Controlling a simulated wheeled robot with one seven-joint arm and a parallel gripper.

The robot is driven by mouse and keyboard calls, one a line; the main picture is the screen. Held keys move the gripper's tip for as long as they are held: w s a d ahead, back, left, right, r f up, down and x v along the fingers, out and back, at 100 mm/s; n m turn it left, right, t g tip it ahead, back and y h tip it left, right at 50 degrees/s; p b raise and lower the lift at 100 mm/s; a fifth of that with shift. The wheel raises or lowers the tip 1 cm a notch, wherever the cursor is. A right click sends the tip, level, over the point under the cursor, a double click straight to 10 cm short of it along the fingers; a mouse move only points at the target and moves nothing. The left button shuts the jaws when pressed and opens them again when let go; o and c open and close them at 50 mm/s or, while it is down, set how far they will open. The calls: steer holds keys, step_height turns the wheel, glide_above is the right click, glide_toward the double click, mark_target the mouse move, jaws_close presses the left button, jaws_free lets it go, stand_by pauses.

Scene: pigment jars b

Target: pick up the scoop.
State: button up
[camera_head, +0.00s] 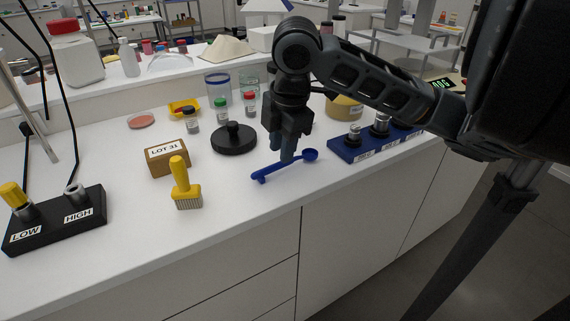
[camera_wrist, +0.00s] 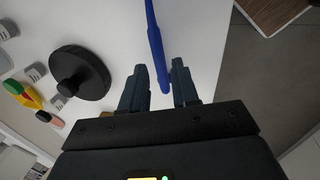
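The blue scoop (camera_head: 284,167) lies on the white counter near its front edge, its round bowl to the right and its handle to the lower left. My gripper (camera_head: 283,156) points down right over the scoop, close to the bowl end. In the wrist view the scoop (camera_wrist: 155,45) runs up from between the two fingers, and my gripper (camera_wrist: 158,88) is open with a gap on both sides of it. The fingers do not touch the scoop there. In the head view the fingers hide part of the scoop's middle.
A yellow brush (camera_head: 185,188) and a LOT 31 box (camera_head: 167,158) are further left. The counter in front of the scoop is clear.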

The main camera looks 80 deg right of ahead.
mark_target(279, 163)
steer(key=f, duration=0.3)
steer(key=w+f, duration=0.1)
steer(key=shift+d+f, duration=0.35)
steer(key=shift+f, duration=0.05)
steer(key=shift+s, duration=0.1)
jaws_close()
